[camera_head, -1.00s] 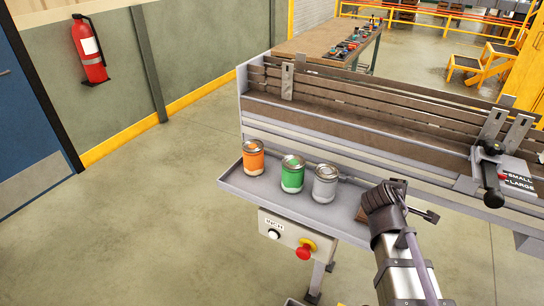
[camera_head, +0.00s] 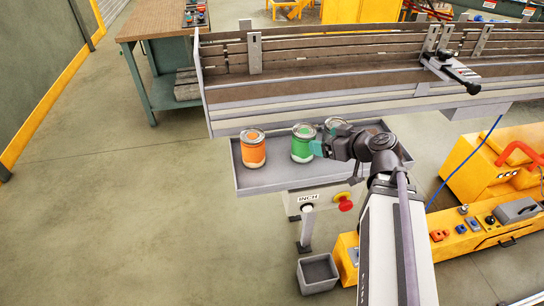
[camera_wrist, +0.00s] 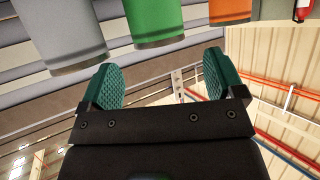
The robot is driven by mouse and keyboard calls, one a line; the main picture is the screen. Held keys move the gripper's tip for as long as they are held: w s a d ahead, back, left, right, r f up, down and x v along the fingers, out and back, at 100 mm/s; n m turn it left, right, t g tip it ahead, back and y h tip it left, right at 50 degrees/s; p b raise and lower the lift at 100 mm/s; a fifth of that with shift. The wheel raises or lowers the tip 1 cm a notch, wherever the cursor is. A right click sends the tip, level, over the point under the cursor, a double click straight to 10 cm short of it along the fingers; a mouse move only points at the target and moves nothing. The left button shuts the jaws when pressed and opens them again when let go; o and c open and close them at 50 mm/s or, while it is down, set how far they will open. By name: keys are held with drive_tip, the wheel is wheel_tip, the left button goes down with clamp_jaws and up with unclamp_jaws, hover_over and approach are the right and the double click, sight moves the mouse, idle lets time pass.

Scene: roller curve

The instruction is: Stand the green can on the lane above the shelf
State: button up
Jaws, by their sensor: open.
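The green can (camera_head: 302,146) stands upright on the grey shelf (camera_head: 270,182), between the orange can (camera_head: 253,150) and the grey can (camera_head: 336,122). My gripper (camera_head: 323,139) is just right of the green can and partly covers the grey can. In the wrist view my gripper (camera_wrist: 160,70) is open, with nothing between its teal fingers. The green can (camera_wrist: 155,20) shows beyond the fingertips, roughly in line with the gap, with the grey can (camera_wrist: 60,35) to its left and the orange can (camera_wrist: 230,10) to its right. The lane (camera_head: 310,88) runs behind and above the shelf.
A metal stop with a black handle (camera_head: 452,75) reaches over the lane on the right. An upright bracket (camera_head: 254,53) stands at the lane's left part. A control box with a red button (camera_head: 345,203) hangs under the shelf. The lane between bracket and stop is clear.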

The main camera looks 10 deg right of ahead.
sight(311, 134)
drive_tip(key=shift+w+t, duration=0.3)
drive_tip(key=shift+w, duration=0.35)
drive_tip(key=b+x, duration=0.2)
drive_tip(key=x, duration=0.3)
drive_tip(key=shift+w+a+f+b, duration=0.15)
drive_tip(key=shift+a+f+b, duration=0.1)
drive_tip(key=shift+f+b, duration=0.05)
drive_tip(key=shift+w+a, duration=0.25)
drive_tip(key=shift+c, duration=0.4)
drive_tip(key=shift+r, duration=0.1)
drive_tip(key=c, duration=1.1)
